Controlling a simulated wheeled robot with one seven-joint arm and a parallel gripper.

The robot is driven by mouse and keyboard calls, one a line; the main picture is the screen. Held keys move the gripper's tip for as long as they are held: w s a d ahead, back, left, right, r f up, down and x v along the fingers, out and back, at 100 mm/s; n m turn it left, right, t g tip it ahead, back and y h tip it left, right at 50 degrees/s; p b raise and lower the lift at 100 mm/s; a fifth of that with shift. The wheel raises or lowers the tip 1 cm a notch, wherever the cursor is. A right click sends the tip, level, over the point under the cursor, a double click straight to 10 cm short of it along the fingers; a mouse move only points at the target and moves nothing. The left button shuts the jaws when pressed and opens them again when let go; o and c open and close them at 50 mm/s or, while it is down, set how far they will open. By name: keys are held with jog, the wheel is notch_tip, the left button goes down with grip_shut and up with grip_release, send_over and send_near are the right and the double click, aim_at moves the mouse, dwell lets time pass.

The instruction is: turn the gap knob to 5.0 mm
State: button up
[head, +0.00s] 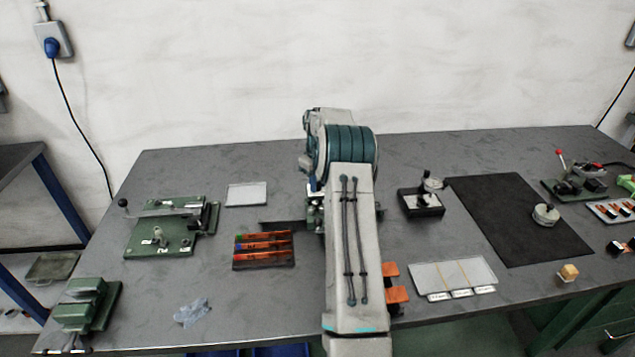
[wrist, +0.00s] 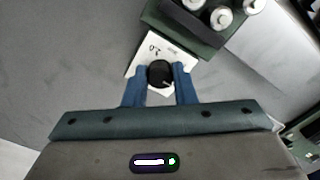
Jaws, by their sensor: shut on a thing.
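The gap knob (wrist: 158,72) is a small dark round knob with a pale pointer mark, seen in the wrist view. It sits on a white dial plate (wrist: 143,50) with dark printed figures; I cannot read the setting for sure. My gripper (wrist: 159,82) has its two blue fingers on either side of the knob, shut on it. The plate is joined to a dark green machine (wrist: 178,37) with pale round parts at the top. In the head view my arm hides the knob, the gripper and most of this machine.
In the head view, a green fixture with a lever (head: 160,238) stands left and a rack of copper-coloured strips (head: 263,250) left of my arm. On the right are a small black device (head: 421,203), a dark mat (head: 500,205) and a pale tray (head: 425,275).

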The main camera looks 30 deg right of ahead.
jog(key=n, duration=0.4)
jog(key=shift+r+n, duration=0.1)
jog(key=shift+n, duration=0.2)
jog(key=shift+w+d+n, duration=0.1)
jog(key=shift+n, duration=1.8)
jog(key=o, duration=1)
notch_tip(320, 180, up, 14)
jog(key=shift+f, duration=0.2)
